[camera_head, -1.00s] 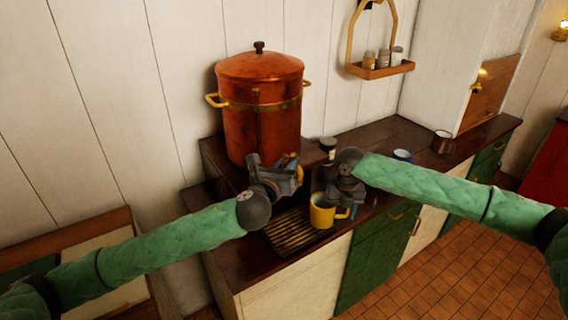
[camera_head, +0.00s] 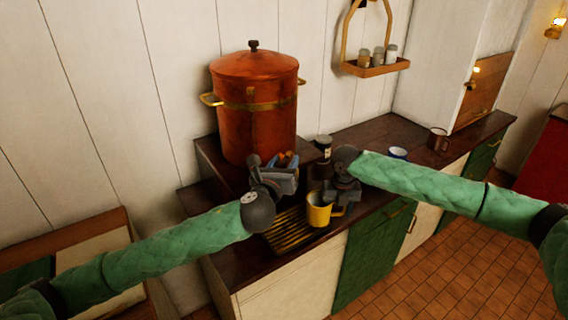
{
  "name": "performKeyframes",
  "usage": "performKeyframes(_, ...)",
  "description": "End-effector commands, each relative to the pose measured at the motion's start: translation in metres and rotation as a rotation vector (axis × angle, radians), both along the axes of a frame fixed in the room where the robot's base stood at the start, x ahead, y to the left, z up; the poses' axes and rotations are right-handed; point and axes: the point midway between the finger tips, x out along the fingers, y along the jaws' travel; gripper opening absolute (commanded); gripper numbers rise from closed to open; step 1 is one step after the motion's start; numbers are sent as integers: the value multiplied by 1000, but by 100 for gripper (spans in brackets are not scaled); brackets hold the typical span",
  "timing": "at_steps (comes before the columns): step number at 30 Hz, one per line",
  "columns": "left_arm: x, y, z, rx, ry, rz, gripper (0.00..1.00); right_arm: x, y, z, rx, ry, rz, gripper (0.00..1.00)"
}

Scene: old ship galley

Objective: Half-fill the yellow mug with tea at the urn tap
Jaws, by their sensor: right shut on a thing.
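The copper urn (camera_head: 254,122) stands on a raised dark step against the wall, with its lid on. My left gripper (camera_head: 286,168) is at the urn's lower front, where it hides the tap; a small orange-brown piece shows by its fingers. I cannot tell whether it is open or shut. The yellow mug (camera_head: 318,214) is upright above the slatted drip grate (camera_head: 286,232), to the right of and below my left gripper. My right gripper (camera_head: 340,200) is shut on the mug at its handle side. The tea level inside and any stream cannot be made out.
A dark jar with a pale lid (camera_head: 323,143) stands behind my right gripper. A blue-rimmed white mug (camera_head: 398,153) and a brown mug (camera_head: 437,139) stand further right on the counter (camera_head: 376,133). A hanging shelf (camera_head: 377,69) holds small jars.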

Motion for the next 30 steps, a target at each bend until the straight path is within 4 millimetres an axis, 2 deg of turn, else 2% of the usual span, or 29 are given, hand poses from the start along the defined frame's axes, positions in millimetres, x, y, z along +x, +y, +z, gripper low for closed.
performKeyframes(7, -7, 4, -1, 0, 1, 0, 42, 0, 0, 0, 0, 0, 0, 16)
performKeyframes(15, -44, 19, -1, 0, 1, 0, 42, 0, 0, 0, 0, -1, 0, 16)
performKeyframes(21, -63, 27, -1, 0, 1, 0, 42, 0, 0, 0, 0, 0, 0, 16)
performKeyframes(30, -68, 29, -1, 0, 1, 0, 42, 0, 0, 0, 0, 0, 0, 16)
